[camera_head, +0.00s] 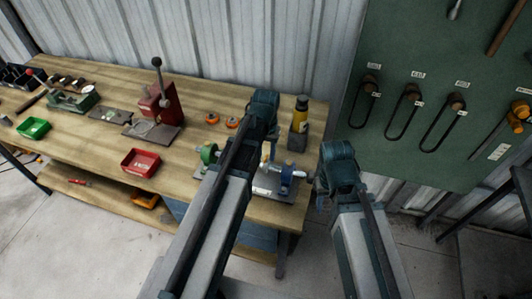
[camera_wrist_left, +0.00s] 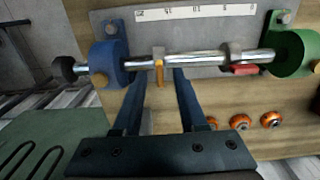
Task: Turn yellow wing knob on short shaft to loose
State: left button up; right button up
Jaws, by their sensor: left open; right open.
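The yellow wing knob (camera_wrist_left: 160,72) hangs from a collar on the short silver shaft (camera_wrist_left: 195,59) in the left wrist view. The shaft runs between a blue holder (camera_wrist_left: 109,55) and a green holder (camera_wrist_left: 291,52) on a grey plate with a scale strip. My left gripper (camera_wrist_left: 163,80) is open, with one fingertip on each side of the knob. I cannot tell whether either finger touches it. In the head view my left arm partly hides the fixture, whose blue holder (camera_head: 287,178) shows. My right gripper (camera_head: 321,192) is open, off the bench's right end.
The wooden bench (camera_head: 95,150) also holds a red bin (camera_head: 140,162), a green bin (camera_head: 33,128), a red lever press (camera_head: 160,103), orange-rimmed rings (camera_head: 212,118) and a yellow-black bottle (camera_head: 300,108). A green tool board (camera_head: 420,150) stands at right.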

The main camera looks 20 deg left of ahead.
aim_at(266, 157)
pick_arm(q)
notch_tip(266, 157, up, 13)
jog(key=p, duration=1.3)
jog(key=shift+r, duration=0.2)
jog(key=s+d+f+m+y+b, duration=0.1)
jog(key=s+d+f+m+b, duration=0.2)
jog(key=s+d+f+b, duration=0.7)
jog(key=s+f+b, duration=0.4)
jog(key=shift+s+d+m, duration=0.2)
jog(key=shift+d+m, duration=0.05)
jog(key=shift+m, duration=0.05)
jog(key=shift+s, duration=0.1)
